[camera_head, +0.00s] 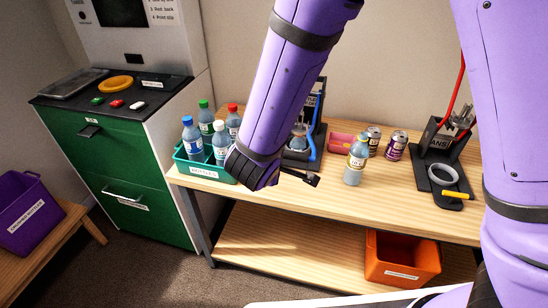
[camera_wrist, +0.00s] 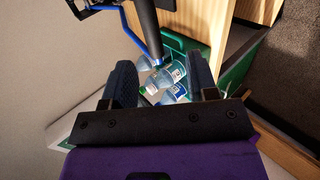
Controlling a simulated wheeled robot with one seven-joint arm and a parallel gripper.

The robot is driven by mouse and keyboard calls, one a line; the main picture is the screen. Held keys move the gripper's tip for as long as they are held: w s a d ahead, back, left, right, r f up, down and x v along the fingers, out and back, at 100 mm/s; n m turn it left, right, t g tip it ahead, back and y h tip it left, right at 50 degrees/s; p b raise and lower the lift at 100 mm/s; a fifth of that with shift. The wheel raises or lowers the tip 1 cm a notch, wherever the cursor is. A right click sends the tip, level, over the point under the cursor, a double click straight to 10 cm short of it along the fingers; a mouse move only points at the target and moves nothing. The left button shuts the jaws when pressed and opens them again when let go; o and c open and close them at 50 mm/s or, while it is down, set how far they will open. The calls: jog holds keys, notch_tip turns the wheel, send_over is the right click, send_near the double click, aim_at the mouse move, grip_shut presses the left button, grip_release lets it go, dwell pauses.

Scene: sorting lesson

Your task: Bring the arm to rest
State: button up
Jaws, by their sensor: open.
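My forearm hides part of the table's back left.
A black press with a blue handle (camera_head: 314,135) stands close behind my gripper. An orange bin (camera_head: 400,262) sits on the lower shelf. A green cabinet (camera_head: 120,165) stands left.

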jog(key=s+d+r+m+g+h, duration=0.2)
jog(key=d+r+m, duration=0.2)
jog(key=d+r, duration=0.5)
jog(key=s+d+r+m+g+h, duration=0.15)
jog(key=d+r+m, duration=0.25)
jog(key=d+r, duration=0.55)
jog(key=s+d+r+m+y, duration=0.3)
jog(key=s+d, duration=0.1)
jog(key=s, duration=0.3)
jog(key=s+d+r+m+y, duration=0.3)
jog(key=s+d+r, duration=0.1)
jog(key=s, duration=0.4)
jog(key=shift+s+d+g, duration=0.3)
jog(key=shift+d+g, duration=0.05)
jog(key=shift+d, duration=0.3)
jog(key=shift+w+y, duration=0.1)
jog(key=shift+y, duration=0.15)
